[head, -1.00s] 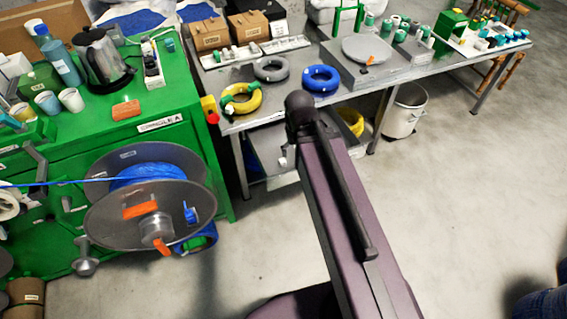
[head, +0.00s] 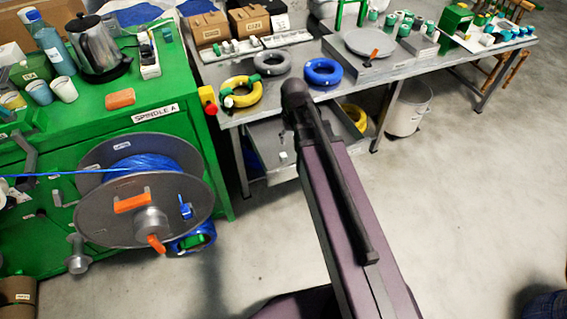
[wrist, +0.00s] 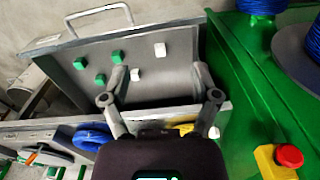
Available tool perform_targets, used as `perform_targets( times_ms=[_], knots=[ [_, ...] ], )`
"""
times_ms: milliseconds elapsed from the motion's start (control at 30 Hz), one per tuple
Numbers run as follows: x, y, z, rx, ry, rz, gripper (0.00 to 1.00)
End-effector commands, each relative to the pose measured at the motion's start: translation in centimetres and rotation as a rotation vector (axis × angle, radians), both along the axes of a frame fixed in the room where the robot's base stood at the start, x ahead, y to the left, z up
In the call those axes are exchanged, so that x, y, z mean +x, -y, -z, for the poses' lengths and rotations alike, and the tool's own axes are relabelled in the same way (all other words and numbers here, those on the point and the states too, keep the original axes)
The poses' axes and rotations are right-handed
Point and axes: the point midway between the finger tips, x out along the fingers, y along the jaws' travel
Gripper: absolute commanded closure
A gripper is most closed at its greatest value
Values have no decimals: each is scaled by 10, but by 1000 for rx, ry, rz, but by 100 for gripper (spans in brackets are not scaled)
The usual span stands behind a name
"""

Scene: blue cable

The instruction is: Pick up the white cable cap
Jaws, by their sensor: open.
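Two small white caps lie in the open grey metal drawer (wrist: 180,45) in the wrist view. One white cap (wrist: 160,50) is toward the drawer's middle; the other white cap (wrist: 135,74) is nearer, close to the left finger. Several green caps (wrist: 118,57) lie to their left. My gripper (wrist: 160,70) is open and empty, its two fingers spread over the near part of the drawer. I cannot tell its exact height above the caps. In the head view the drawer (head: 262,137) shows under the bench, partly behind my arm, and my gripper is hidden.
A green cabinet (head: 150,95) with a cable spool (head: 110,215) stands left. A red stop button (wrist: 289,156) is at the wrist view's lower right. The bench (head: 350,88) carries a blue cable coil (head: 322,72) and a yellow one (head: 240,92).

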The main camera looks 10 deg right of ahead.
Motion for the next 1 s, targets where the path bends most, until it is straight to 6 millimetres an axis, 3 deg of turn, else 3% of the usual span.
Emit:
perform_targets(
  times_ms=[33, 500, 700, 1000],
  knots=[
    [17, 0, 19, 0, 0, -10, 21],
    [105, 1, 93, 0, 0, -100, 21],
    [120, 1, 103, 0, 0, -117, 21],
    [120, 2, 102, 0, 0, -119, 21]
  ],
)
